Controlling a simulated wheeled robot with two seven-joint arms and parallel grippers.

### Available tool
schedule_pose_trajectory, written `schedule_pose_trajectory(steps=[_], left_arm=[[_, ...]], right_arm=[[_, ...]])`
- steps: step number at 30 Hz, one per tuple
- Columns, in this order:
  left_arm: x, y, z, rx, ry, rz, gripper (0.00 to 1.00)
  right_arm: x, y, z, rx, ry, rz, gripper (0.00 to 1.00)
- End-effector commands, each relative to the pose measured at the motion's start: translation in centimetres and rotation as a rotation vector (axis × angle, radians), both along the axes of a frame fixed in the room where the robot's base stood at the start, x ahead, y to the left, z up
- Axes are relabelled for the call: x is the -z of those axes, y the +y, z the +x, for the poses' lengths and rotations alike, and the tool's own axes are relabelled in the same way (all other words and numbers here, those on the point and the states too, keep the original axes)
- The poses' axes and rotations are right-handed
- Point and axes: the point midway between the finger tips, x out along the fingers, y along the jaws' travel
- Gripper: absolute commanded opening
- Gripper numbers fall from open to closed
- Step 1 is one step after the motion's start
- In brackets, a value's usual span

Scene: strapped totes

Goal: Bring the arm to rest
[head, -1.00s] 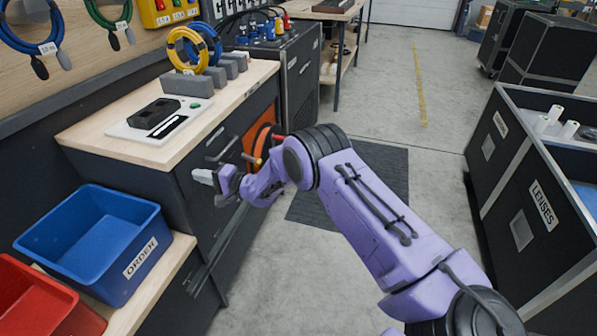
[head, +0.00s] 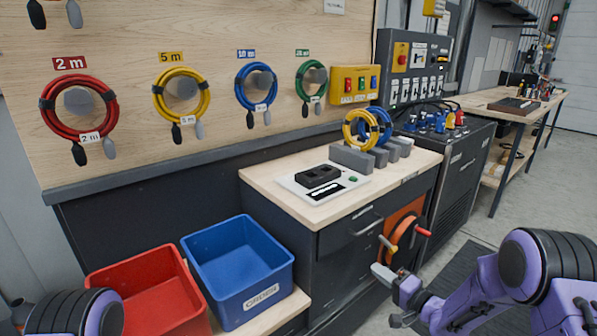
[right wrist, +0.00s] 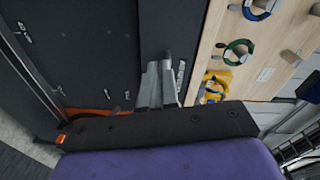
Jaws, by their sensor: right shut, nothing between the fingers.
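My right arm comes in from the lower right of the head view. Its gripper (head: 382,274) is shut and empty, in front of the dark cabinet, close below the orange reel (head: 400,232); I cannot tell the exact gap. In the right wrist view the grey fingers (right wrist: 157,84) are together with nothing between them. Of my left arm, only a purple and black link shows at the lower left of the head view; its gripper is out of the picture.
A blue bin (head: 240,275) and a red bin (head: 150,293) stand on a low shelf. The wooden worktop (head: 285,190) holds a white board with a black device (head: 318,176) and coiled cables in grey stands. Coiled cables hang on the wall panel (head: 125,30).

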Motion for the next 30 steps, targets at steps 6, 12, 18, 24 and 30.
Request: schedule_pose_trajectory(steps=[6, 12, 18, 24, 30], left_arm=[[-0.5, 0.0, 0.0, 0.000, 0.000, 0.000, 0.66], [-1.3, 0.0, 0.0, 0.000, 0.000, 0.000, 0.66], [-1.8, 0.0, 0.0, 0.000, 0.000, 0.000, 0.66], [-2.1, 0.0, 0.0, 0.000, 0.000, 0.000, 0.66], [-2.1, 0.0, 0.0, 0.000, 0.000, 0.000, 0.66]], right_arm=[[11.5, -2.2, -9.7, 0.304, 0.241, -0.573, 0.00], [18.8, -2.9, -26.0, 0.259, 0.677, -0.980, 0.00], [19.7, -3.2, -38.5, 0.180, 0.984, -1.133, 0.00], [20.0, -2.9, -41.4, 0.123, 1.030, -1.158, 0.00], [20.0, -2.9, -41.4, 0.123, 1.030, -1.158, 0.00]])
